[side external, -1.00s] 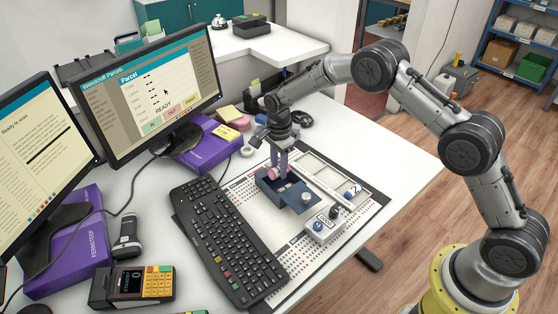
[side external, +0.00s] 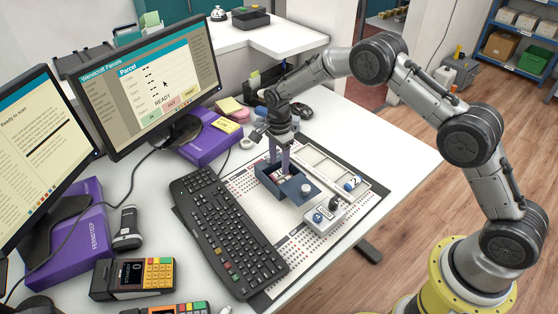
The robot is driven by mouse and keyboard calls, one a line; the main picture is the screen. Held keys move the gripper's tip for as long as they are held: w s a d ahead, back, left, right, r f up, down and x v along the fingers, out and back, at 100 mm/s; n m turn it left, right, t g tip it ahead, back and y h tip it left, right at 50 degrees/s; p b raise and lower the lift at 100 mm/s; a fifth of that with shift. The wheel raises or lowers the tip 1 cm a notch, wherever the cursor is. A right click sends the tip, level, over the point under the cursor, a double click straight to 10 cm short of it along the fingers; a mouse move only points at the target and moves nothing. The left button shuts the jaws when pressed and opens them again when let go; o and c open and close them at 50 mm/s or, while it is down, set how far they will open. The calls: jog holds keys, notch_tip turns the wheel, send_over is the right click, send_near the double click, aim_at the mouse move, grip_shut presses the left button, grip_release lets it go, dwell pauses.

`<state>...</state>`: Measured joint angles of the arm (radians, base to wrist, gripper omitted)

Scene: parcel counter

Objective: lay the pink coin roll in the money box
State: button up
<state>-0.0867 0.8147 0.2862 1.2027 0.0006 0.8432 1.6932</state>
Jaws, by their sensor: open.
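The dark blue money box (side external: 268,187) stands on the white dotted mat, with its nearer part covered by a flat blue panel. The pink coin roll (side external: 279,176) shows small and partly hidden inside the box's open far part, low between its walls. My gripper (side external: 281,168) is directly above this opening, pointing down, with its fingers open at the roll. The fingers hide part of the roll, and I cannot tell whether they touch it.
A silver knob (side external: 306,189) sits by the panel. A pale tray (side external: 325,170) holding a blue-and-white roll (side external: 352,184) lies right of the box. A small control box (side external: 322,218) is in front. A black keyboard (side external: 229,235) is on the left.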

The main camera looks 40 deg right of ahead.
notch_tip(320, 180, up, 14)
dwell(0.5)
jog(key=shift+f, duration=0.1)
jog(key=s+d+r+t, duration=0.2)
jog(key=s+r, duration=0.1)
jog(key=r, duration=1.1)
jog(key=s+d+r+n+t, duration=0.1)
jog(key=s+r+n+t, duration=0.1)
jog(key=s+r, duration=0.85)
jog(key=s+d+f+n+t, duration=0.15)
jog(key=s+n, duration=0.45)
jog(key=s, duration=1)
jog(key=s+f+n, duration=0.8)
jog(key=n, duration=0.2)
jog(key=shift+s+f, duration=0.25)
jog(key=shift+f, duration=0.15)
